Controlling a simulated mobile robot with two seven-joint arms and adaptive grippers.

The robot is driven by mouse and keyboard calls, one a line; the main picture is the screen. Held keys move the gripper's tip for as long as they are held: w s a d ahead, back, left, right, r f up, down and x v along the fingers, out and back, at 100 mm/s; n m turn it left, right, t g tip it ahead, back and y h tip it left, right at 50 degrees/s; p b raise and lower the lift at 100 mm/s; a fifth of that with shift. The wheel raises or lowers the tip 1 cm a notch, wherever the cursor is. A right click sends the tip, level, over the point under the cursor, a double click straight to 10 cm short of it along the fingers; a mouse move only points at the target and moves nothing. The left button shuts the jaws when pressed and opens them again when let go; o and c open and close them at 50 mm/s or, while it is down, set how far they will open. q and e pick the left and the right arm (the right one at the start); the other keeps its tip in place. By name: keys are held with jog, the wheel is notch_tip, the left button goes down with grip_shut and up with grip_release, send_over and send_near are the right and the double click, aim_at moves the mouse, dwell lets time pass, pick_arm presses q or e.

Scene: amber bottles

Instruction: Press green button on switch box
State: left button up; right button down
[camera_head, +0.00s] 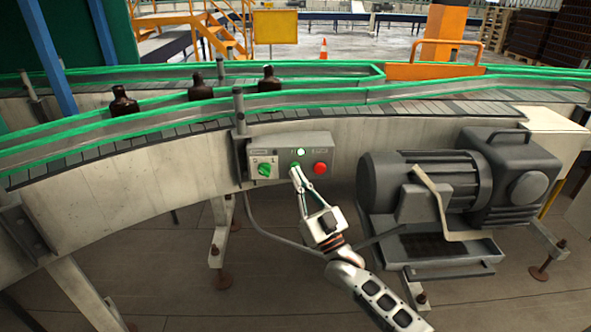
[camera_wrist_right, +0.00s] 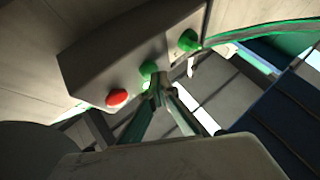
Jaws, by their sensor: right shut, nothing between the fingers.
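The grey switch box (camera_head: 290,158) is fixed to the side of the curved conveyor. It carries a green rotary knob (camera_head: 264,170) at left, a lit round lamp (camera_head: 301,152) at top, a red button (camera_head: 320,168) at right, and a green button (camera_head: 294,166) in the middle. My right gripper (camera_head: 297,172) is shut and empty, its fingertips at the green button and partly covering it. In the right wrist view the green button (camera_wrist_right: 149,70) shows right at the closed fingertips (camera_wrist_right: 158,84); whether it is pushed in I cannot tell. The left gripper is not in view.
A grey motor (camera_head: 425,185) stands right of the box, close to my right arm. Amber bottles (camera_head: 200,88) stand on the conveyor (camera_head: 150,122) behind the box. A cable (camera_head: 270,232) hangs below the box. Floor space in front is clear.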

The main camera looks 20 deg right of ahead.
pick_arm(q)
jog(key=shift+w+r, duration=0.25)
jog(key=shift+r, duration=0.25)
pick_arm(e)
jog(key=shift+s+a, duration=0.2)
jog(key=shift+s, duration=0.45)
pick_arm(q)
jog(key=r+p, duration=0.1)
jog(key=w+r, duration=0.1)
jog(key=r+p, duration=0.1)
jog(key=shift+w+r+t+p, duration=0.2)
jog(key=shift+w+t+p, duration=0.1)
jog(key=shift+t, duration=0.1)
pick_arm(e)
jog(key=s, duration=0.2)
jog(key=s+a, duration=0.1)
jog(key=s, duration=0.1)
jog(key=shift+s+a, duration=0.2)
jog(key=shift+s, duration=0.2)
